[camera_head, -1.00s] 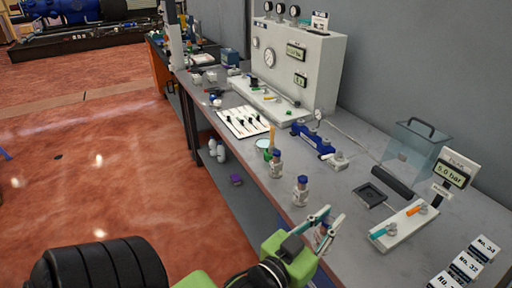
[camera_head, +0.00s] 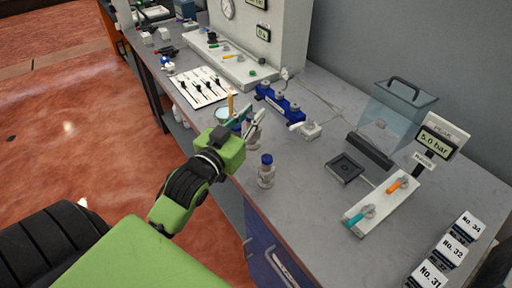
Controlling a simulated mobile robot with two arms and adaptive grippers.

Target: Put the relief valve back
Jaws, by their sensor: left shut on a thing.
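My left gripper (camera_head: 255,124) is over the near edge of the grey bench. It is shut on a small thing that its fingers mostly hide. It seems to be a blue-capped relief valve, with a bit of blue (camera_head: 237,128) showing by the fingers. Another blue-capped relief valve (camera_head: 266,172) stands upright on the bench, just in front of and to the right of the gripper, apart from it. Whether one more stands behind the fingers I cannot tell. My right gripper is not in view.
A test block (camera_head: 382,203) with orange and teal levers stands at right below a 5.0 bar display (camera_head: 436,143). A dark square tray (camera_head: 344,169), a clear guard box (camera_head: 398,110), a blue fixture (camera_head: 280,103) and numbered blocks (camera_head: 450,250) are nearby. The bench between is clear.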

